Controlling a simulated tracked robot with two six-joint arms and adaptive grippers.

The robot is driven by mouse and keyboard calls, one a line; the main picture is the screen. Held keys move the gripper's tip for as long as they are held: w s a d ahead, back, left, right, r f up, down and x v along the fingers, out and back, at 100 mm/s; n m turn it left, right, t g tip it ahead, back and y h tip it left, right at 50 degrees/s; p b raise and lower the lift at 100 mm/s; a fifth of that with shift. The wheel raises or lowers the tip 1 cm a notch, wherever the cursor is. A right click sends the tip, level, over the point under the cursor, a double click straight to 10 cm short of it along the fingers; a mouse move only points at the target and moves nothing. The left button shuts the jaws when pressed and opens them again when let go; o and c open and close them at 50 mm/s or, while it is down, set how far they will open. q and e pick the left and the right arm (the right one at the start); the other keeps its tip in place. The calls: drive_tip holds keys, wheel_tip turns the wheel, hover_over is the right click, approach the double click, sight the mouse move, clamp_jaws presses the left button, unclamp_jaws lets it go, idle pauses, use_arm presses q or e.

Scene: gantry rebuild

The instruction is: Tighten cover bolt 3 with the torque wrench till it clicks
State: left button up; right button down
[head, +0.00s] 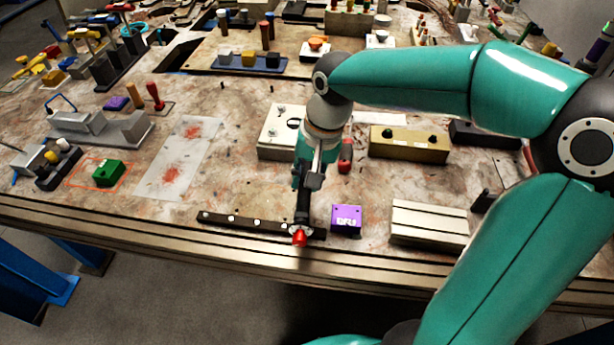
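The pale square block (273,137) at the centre has small round bolt heads on top; I take it for the cover. I cannot tell which bolt is number 3, and my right arm hides its right part. My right gripper (302,208) points down in front of it, over the right end of a dark strip near the front edge. A red-ended piece (299,237) shows at the fingertips; I cannot tell whether it is gripped or is the torque wrench. A red-handled tool (345,152) stands just right of the gripper. My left gripper is out of view.
The dark strip (245,221) with several light spots lies along the front edge. A purple block (346,217) and a ribbed metal block (429,222) are to the right. A brass-coloured block (408,146) is behind them. The stained sheet (182,160) at left is clear.

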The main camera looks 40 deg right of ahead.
drive_tip(key=shift+w+r, duration=0.1)
drive_tip(key=shift+w+a+m, duration=1)
drive_tip(key=shift+w+m, duration=0.2)
drive_tip(key=shift+w, duration=0.05)
drive_tip(key=shift+w+a+m+t+h+p, duration=0.2)
drive_tip(key=shift+w+a+m, duration=0.2)
drive_tip(key=shift+w+m, duration=0.3)
drive_tip(key=shift+w+a+m+t+h+p, duration=0.1)
drive_tip(key=shift+w+a+m+h+p, duration=0.1)
drive_tip(key=shift+w+a+m, duration=0.4)
drive_tip(key=shift+w+d, duration=0.15)
drive_tip(key=shift+d, duration=0.05)
drive_tip(key=shift+w, duration=0.1)
drive_tip(key=w+m, duration=0.1)
drive_tip(key=w+a+m, duration=0.1)
drive_tip(key=w, duration=0.1)
drive_tip(key=shift+w, duration=0.1)
